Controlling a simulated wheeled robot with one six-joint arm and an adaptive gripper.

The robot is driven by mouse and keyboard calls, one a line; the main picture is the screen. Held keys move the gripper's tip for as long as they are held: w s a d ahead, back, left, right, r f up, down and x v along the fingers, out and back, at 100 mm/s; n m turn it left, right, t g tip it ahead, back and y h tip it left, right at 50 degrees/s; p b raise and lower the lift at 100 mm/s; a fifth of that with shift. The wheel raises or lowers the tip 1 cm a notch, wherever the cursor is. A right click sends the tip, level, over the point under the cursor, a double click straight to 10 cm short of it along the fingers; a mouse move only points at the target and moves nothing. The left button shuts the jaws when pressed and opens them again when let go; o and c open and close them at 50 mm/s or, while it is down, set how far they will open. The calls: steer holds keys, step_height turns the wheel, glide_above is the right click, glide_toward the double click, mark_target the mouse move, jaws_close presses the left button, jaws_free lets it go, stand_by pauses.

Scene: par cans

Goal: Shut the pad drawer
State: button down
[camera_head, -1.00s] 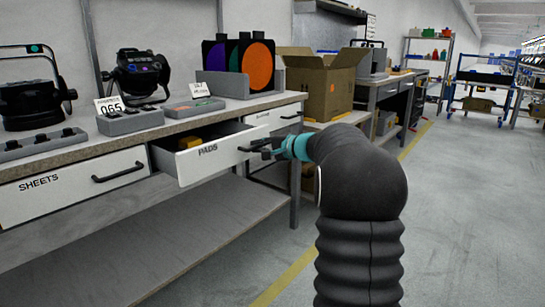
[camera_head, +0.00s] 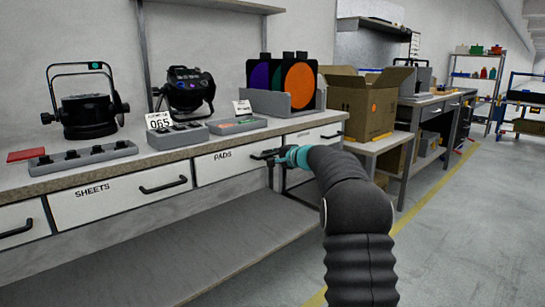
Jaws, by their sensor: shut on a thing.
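The pad drawer (camera_head: 222,164) is the white front labelled PADS under the bench top. Its front now sits about level with the neighbouring drawer fronts, and its inside is hidden. My gripper (camera_head: 272,157) is at the right end of this front, shut on the drawer's dark handle, which the fingers mostly cover. My arm reaches in from the lower right.
The SHEETS drawer (camera_head: 120,194) is to the left, and another drawer (camera_head: 315,135) is to the right. Stage lights and colour filters (camera_head: 299,84) stand on the bench top (camera_head: 60,181). A cardboard box (camera_head: 362,103) stands right of the bench. The floor (camera_head: 450,230) at right is clear.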

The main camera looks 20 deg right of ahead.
steer(key=shift+w+r, duration=0.1)
steer(key=shift+r, duration=0.05)
steer(key=c, duration=1.2)
jaws_free()
steer(key=shift+w+a, duration=0.1)
steer(key=shift+a, duration=0.1)
steer(key=shift+d, duration=0.2)
steer(key=shift+s+d, duration=0.1)
steer(key=shift+s, duration=0.35)
steer(key=v, duration=1.1)
